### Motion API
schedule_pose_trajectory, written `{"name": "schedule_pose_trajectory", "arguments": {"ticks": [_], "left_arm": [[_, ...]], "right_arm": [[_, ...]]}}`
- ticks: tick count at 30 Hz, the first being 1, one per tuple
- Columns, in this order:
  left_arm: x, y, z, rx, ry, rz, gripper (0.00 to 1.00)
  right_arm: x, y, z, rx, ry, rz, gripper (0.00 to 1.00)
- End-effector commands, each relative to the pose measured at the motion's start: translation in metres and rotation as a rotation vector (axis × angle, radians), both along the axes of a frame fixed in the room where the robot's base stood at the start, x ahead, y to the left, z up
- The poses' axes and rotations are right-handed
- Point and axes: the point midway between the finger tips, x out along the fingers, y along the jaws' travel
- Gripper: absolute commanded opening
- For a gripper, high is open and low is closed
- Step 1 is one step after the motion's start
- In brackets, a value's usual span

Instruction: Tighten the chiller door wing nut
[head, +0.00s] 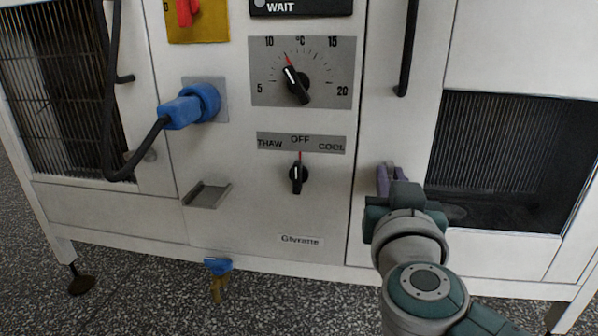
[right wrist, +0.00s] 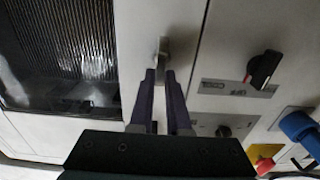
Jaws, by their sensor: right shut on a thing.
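The wing nut (right wrist: 163,46) is a small grey metal piece on the white front, near the edge of the chiller door, in the right wrist view. My right gripper (right wrist: 161,76) has its two purple fingers up against the wing nut, and they are shut on it. In the head view my right gripper (head: 390,180) reaches the front from the lower right, and it hides the wing nut there. The chiller door (head: 400,130) is the white panel with a black handle (head: 408,50) and a dark window (head: 505,160). My left gripper is out of view.
Left of my right gripper are a THAW/OFF/COOL knob (head: 298,175), a temperature dial (head: 294,82) and a small grey ledge (head: 207,194). A blue plug (head: 185,109) with a black cable sticks out farther left. A blue-handled valve (head: 217,268) hangs below.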

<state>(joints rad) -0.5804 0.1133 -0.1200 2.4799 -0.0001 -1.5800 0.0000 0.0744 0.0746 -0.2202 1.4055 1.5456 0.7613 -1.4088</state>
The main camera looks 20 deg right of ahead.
Motion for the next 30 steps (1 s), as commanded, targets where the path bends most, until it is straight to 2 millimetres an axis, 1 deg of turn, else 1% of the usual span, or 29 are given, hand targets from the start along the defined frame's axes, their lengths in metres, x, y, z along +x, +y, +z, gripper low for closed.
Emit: {"name": "schedule_pose_trajectory", "arguments": {"ticks": [5,11,19,30], "left_arm": [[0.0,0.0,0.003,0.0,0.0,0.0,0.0],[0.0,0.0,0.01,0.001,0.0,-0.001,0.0],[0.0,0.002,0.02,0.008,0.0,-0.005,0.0],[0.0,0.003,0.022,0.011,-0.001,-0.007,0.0]], "right_arm": [[0.0,0.0,0.0,0.033,-0.018,0.001,0.0],[-0.002,-0.002,0.001,0.129,-0.076,0.0,0.0],[-0.003,-0.005,-0.001,0.332,-0.199,-0.001,0.0],[-0.006,-0.009,-0.005,0.632,-0.384,-0.001,0.0]]}}
